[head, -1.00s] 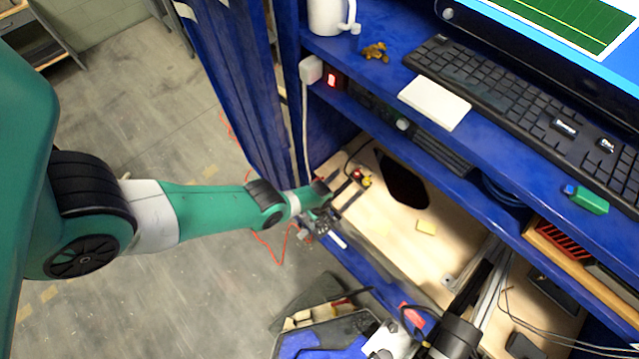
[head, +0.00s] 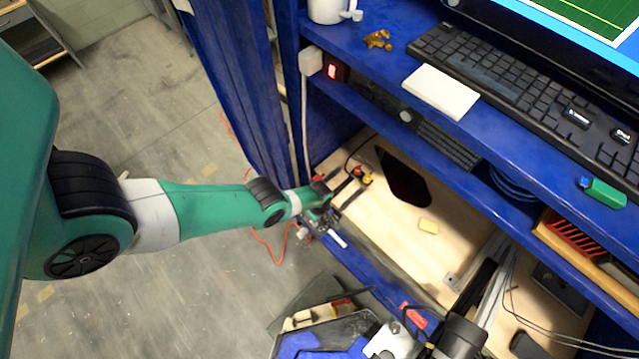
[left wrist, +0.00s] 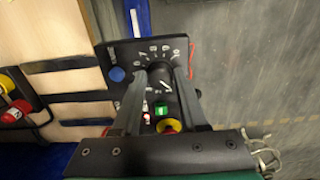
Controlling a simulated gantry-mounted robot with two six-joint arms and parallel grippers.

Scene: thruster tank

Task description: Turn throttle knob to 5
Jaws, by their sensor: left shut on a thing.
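In the left wrist view a black control panel (left wrist: 127,52) carries a dark round throttle knob (left wrist: 159,72) with white numerals around its upper side. My left gripper (left wrist: 161,78) has one finger on each side of the knob and is shut on it. A white pointer line shows between the fingers, but I cannot tell which numeral it meets. A blue button (left wrist: 117,74) is left of the knob; a green switch (left wrist: 162,111) and a yellow-and-red button (left wrist: 168,126) lie below. In the head view my left gripper (head: 326,218) is at the desk's front edge, where the arm hides most of the panel.
A blue upper shelf (head: 390,75) holds a keyboard (head: 510,90) and a white pad (head: 441,91). A blue side panel (head: 235,90) stands behind the forearm. Open floor (head: 130,110) is at left.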

